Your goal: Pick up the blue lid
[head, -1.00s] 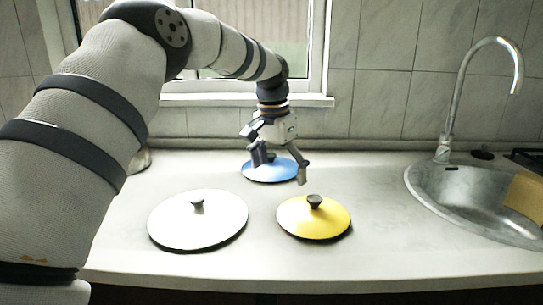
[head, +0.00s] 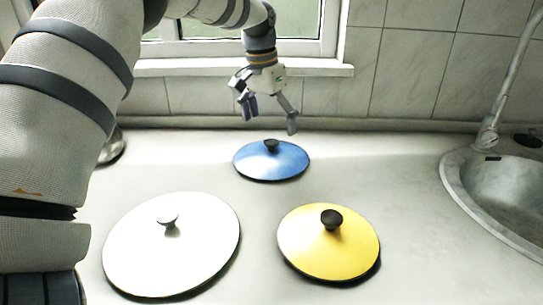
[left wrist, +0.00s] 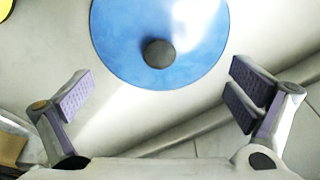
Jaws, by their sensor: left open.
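The blue lid (head: 272,166) with a dark knob lies on the counter at the back, near the wall. My left gripper (head: 268,122) is open and empty, apart from the lid and appearing just above it in the head view. In the left wrist view the blue lid (left wrist: 158,45) is at the top, its dark knob ahead of and between the spread fingers of the gripper (left wrist: 160,95). Nothing is between the fingers. My right gripper is not in view.
A white lid (head: 140,240) lies at the front left and a yellow lid (head: 330,255) at the front right. A metal sink (head: 465,185) with a tap is at the right. A metal object (head: 115,148) stands at the back left. The counter between is clear.

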